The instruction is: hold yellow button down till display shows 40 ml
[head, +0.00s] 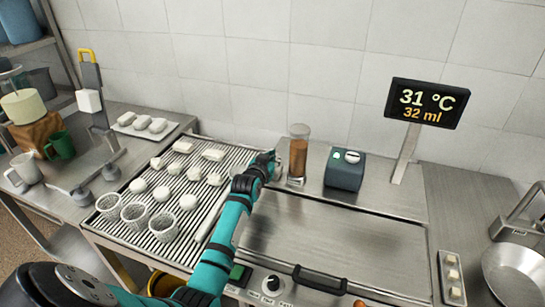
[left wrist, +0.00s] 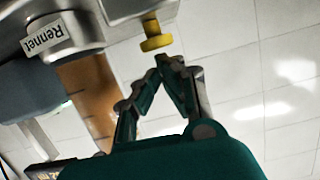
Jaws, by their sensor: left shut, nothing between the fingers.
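The display (head: 427,103) reads 31 °C and, in yellow, 32 ml. My left gripper (head: 270,158) is shut and empty beside a clear cylinder with brown contents (head: 299,158). In the left wrist view, the closed fingertips (left wrist: 170,62) are right by the yellow button (left wrist: 154,42). Whether they touch it or a thin gap is left, I cannot tell. In the head view the button is hidden around my gripper. My right gripper is not in view.
A dark blue-grey device (head: 345,171) stands right of the cylinder. Left of my arm, a ribbed draining surface (head: 186,212) holds perforated baskets (head: 134,216) and white pieces. A flat steel cover (head: 330,240) lies right of my arm. A steel pan (head: 515,272) sits at far right.

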